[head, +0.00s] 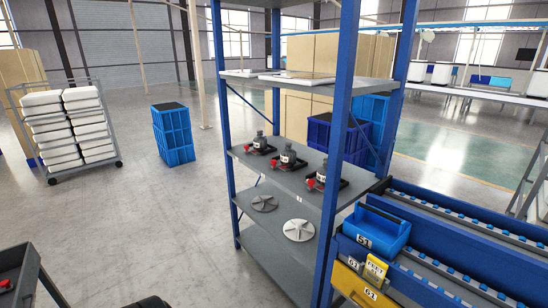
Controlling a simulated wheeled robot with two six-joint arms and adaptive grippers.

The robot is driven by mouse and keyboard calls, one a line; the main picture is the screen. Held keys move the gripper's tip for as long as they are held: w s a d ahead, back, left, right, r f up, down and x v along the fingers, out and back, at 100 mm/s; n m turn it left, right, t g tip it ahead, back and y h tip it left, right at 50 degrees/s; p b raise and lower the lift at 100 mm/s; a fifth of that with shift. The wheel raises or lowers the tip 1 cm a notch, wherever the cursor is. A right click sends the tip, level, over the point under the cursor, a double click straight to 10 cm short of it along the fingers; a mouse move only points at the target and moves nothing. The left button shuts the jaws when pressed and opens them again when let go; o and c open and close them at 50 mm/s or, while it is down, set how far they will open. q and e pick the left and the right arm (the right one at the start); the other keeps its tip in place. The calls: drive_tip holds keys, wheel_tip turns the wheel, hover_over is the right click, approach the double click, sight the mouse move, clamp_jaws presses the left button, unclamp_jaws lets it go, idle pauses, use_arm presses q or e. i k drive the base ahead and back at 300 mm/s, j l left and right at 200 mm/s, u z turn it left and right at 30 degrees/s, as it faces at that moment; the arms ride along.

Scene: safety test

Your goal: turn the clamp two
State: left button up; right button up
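Three dark clamp-like devices with red parts stand in a row on the grey middle shelf (250,162) of a blue-posted rack. One device (259,142) is at the left, one (288,157) is in the middle, and one (318,177) is at the right near the front post. Each sits on a black base. Small white labels show on them, but they are too small to read, so I cannot tell which is clamp two. Neither of my grippers is in view.
The rack's blue front post (337,150) stands right of the devices. A blue bin (377,233) marked 51 sits by the conveyor (460,240). Blue crates (172,135) stand left on open floor.

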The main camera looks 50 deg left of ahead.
sight(273, 162)
drive_tip(key=j, duration=0.5)
drive_tip(key=i+j+u, duration=0.1)
drive_tip(key=j, duration=0.4)
drive_tip(key=i+j, duration=0.1)
drive_tip(key=j, duration=0.35)
drive_tip(key=i+j+u, duration=0.1)
drive_tip(key=j, duration=0.4)
drive_tip(key=i+j, duration=0.1)
drive_tip(key=j, duration=0.4)
drive_tip(key=i+j+u, duration=0.1)
drive_tip(key=j, duration=0.35)
drive_tip(key=i+j, duration=0.1)
drive_tip(key=j, duration=0.35)
drive_tip(key=j+u, duration=0.05)
